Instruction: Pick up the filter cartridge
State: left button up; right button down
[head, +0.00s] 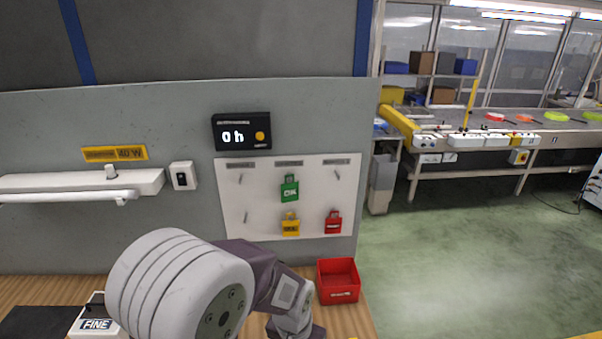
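No thing in the head view can be surely told as the filter cartridge. A white item with a dark top and a "FINE" label (95,324) is at the bottom left on the wooden bench. It is partly cut off by the frame's lower edge and partly hidden by my arm; I cannot tell whether it is the cartridge. One of my arms crosses the lower middle, and its far end runs down to the bottom edge. No gripper fingers show for either arm.
A red bin (339,297) stands at the bench's right end. A dark mat (38,324) lies at left. Behind are a white tag board (262,216) with green, yellow and red tags, and a black display (241,131) reading "0 h". A conveyor table (560,128) stands farther right beyond open floor.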

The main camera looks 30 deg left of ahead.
aim_at(94, 321)
jog(key=k+u, duration=0.15)
jog(key=u, duration=2.4)
